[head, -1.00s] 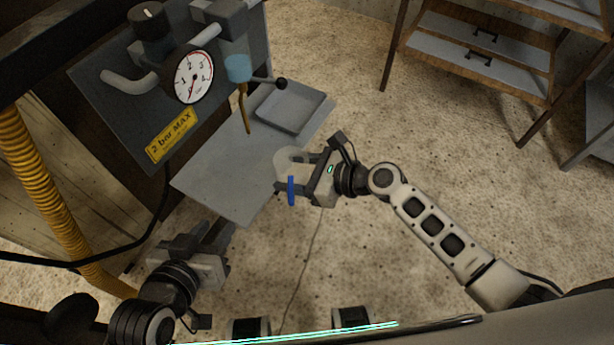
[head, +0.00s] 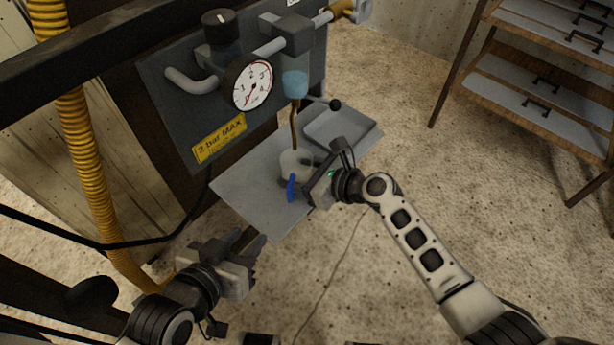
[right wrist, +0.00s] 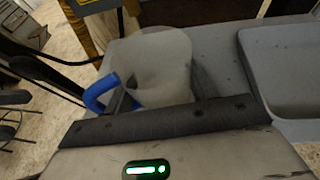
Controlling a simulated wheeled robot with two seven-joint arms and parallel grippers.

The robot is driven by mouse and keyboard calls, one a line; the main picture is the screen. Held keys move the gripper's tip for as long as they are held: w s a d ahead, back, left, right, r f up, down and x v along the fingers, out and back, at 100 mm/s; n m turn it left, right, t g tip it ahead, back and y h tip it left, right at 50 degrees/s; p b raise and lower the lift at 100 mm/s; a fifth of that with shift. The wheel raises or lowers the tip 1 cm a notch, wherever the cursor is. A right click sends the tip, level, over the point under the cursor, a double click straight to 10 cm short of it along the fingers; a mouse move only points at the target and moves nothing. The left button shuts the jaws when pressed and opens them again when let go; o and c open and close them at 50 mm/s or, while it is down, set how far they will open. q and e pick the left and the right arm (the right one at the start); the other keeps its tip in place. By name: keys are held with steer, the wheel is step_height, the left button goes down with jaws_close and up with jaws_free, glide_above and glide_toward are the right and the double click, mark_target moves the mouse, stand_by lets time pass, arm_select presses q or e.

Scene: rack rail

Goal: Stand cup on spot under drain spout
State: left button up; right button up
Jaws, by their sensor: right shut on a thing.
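The cup (head: 294,163) is pale and translucent with a blue handle (head: 291,188). It looks upright over the grey shelf; I cannot tell whether its base touches. My right gripper (head: 302,172) is shut on the cup from the right. In the right wrist view the cup (right wrist: 155,60) sits between the fingers, its blue handle (right wrist: 98,92) to the left. The brown drain spout (head: 294,128) hangs below a light blue fitting, its lower end just above the cup's rim in the head view. No marked spot shows. My left gripper (head: 252,242) is open and empty, in front of the shelf.
The shelf (head: 248,198) is bare left of the cup. A shallow grey tray (head: 345,128) lies right of the spout. A yellow hose (head: 85,150) runs at left.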

steer(key=shift+w+a, duration=0.15)
arm_select(q)
steer(key=shift+f+b, duration=0.45)
steer(key=shift+f, duration=0.1)
arm_select(e)
steer(key=shift+f, duration=0.65)
steer(key=o, duration=1.1)
steer(key=shift+c, duration=0.2)
steer(key=shift+d+r, duration=0.15)
steer(key=shift+d, duration=0.05)
steer(key=p+v, duration=0.2)
steer(key=v, duration=0.3)
steer(key=shift+s+d+r, duration=0.15)
steer(key=shift+s, duration=0.1)
arm_select(q)
steer(key=shift+a+r+p, duration=0.1)
steer(key=shift+r+p, duration=0.75)
steer(key=shift+r, duration=0.15)
arm_select(e)
steer(key=v, duration=1)
